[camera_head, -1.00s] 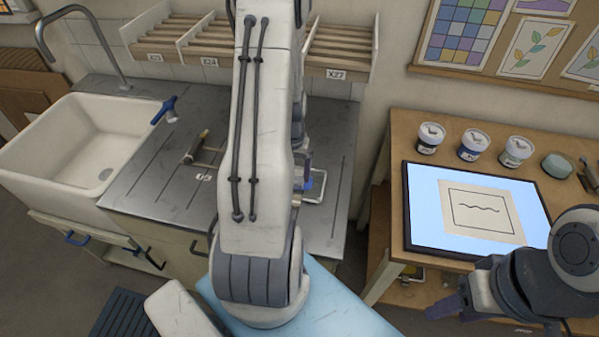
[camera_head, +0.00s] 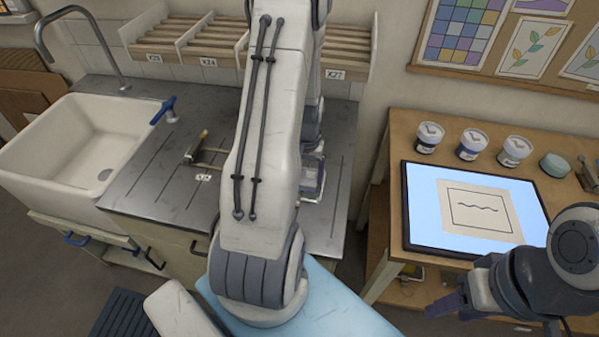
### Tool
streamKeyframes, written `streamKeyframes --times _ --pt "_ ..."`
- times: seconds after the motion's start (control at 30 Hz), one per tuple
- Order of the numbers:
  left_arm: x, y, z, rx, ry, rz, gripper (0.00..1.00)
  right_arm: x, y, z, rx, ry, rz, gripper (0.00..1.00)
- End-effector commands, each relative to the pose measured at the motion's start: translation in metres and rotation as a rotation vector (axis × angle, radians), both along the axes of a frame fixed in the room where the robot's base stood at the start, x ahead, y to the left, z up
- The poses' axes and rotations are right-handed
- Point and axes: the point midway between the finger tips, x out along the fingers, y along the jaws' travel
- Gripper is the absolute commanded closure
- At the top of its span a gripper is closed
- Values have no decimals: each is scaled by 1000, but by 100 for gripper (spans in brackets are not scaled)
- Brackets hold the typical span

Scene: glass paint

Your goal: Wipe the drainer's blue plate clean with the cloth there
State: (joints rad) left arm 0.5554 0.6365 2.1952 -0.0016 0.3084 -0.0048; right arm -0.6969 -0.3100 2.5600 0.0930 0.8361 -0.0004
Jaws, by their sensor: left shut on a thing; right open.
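My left arm fills the middle of the view, and its gripper (camera_head: 313,178) shows only in part at the arm's right edge, low over the metal drainer (camera_head: 335,225). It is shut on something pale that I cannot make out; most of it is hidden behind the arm. I cannot pick out the blue plate or the cloth; they may be hidden by the arm. My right gripper (camera_head: 445,307) is open and empty at the lower right, in front of the wooden table.
A white sink (camera_head: 50,165) with a tap stands left of the drainer. A wooden-handled tool (camera_head: 198,147) lies on the drainer. Labelled racks (camera_head: 340,50) hang above. The wooden table (camera_head: 400,140) holds a lit panel (camera_head: 425,220) and several paint pots.

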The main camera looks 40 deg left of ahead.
Motion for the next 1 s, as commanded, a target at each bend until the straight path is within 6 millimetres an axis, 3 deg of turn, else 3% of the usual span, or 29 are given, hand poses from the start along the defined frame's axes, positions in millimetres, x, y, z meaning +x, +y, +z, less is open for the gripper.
streamKeyframes --times 0.2,0.57,1.0 --pt "7 -14 -1 -2 3 -1 58 0 0 2 0 0 0 50" --pt "7 -14 3 -2 3 1 58 0 0 5 0 0 0 50" --pt "7 -14 46 -1 1 1 58 0 0 42 0 0 0 50"
